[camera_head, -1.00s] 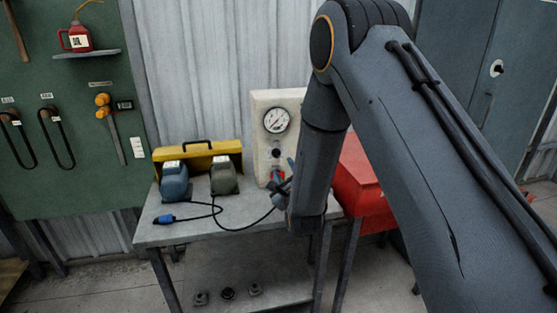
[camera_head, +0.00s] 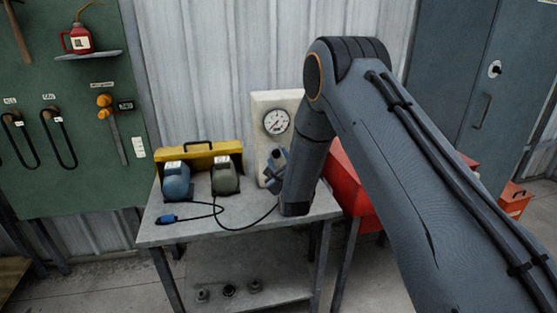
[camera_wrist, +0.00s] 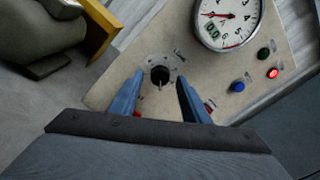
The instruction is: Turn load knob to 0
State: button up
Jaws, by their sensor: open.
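The load knob (camera_wrist: 160,75) is a black round knob with a light pointer on the cream test panel (camera_wrist: 125,85), seen in the wrist view. A dial ring with small marks and labels surrounds it; the labels are too small to read. My gripper (camera_wrist: 159,80) is open, its two blue-grey fingers on either side of the knob in the picture. I cannot tell whether they touch it. In the head view the panel (camera_head: 263,142) stands on the grey bench, and my gripper (camera_head: 274,165) is in front of it, hiding the knob.
A round gauge (camera_wrist: 227,18) sits above the knob, with blue (camera_wrist: 238,86), red (camera_wrist: 272,73) and green (camera_wrist: 263,54) buttons or lamps beside it. Two motors (camera_head: 176,181), a yellow toolbox (camera_head: 200,150) and a cable (camera_head: 240,228) occupy the bench (camera_head: 200,233). A red box (camera_head: 350,180) stands to the right.

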jog(key=c, duration=1.1)
jog(key=shift+o, duration=0.2)
